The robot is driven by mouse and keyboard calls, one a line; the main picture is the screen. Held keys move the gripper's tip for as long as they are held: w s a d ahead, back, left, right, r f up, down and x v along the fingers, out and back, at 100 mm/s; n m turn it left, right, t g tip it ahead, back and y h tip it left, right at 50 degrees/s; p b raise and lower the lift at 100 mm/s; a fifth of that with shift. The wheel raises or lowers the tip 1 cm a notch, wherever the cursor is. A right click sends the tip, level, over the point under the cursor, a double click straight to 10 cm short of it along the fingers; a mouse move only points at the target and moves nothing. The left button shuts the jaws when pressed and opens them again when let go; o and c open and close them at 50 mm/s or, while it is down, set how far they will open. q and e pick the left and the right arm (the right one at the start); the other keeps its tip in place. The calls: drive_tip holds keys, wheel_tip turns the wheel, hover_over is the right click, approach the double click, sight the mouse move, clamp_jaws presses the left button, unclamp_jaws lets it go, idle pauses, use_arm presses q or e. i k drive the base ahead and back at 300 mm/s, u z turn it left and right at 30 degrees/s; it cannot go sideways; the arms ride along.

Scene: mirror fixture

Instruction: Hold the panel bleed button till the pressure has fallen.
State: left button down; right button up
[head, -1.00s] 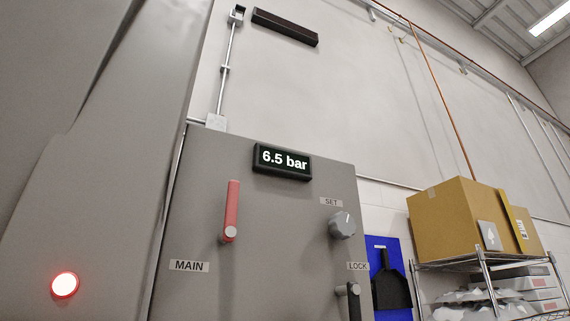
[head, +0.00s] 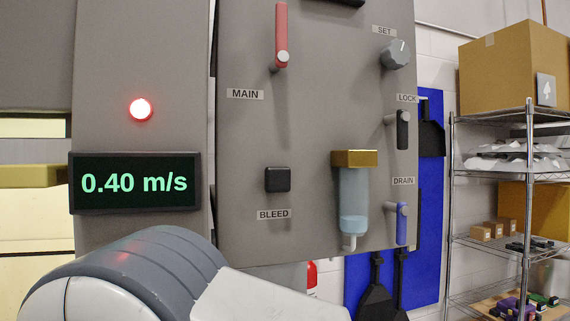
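The bleed button (head: 278,179) is a dark, rounded square on the grey panel (head: 320,120), above the label BLEED (head: 274,214). Nothing touches it in this view. The pressure display (head: 345,2) is cut off by the top edge, so its reading is hidden. One of my arms crosses the bottom of the head view below the panel. Neither gripper is in view.
The panel also bears a red MAIN lever (head: 281,38), a SET knob (head: 395,55), a black LOCK handle (head: 402,130), a blue DRAIN handle (head: 402,223) and a bowl of liquid (head: 354,195). A display (head: 135,183) at left reads 0.40 m/s. A wire shelf (head: 530,140) stands at right.

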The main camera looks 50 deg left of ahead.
sight(277, 179)
drive_tip(key=k, duration=0.45)
drive_tip(key=u, duration=1)
drive_tip(key=k, duration=1.4)
drive_tip(key=z, duration=0.95)
drive_tip(key=i, duration=0.5)
drive_tip(key=u, duration=0.05)
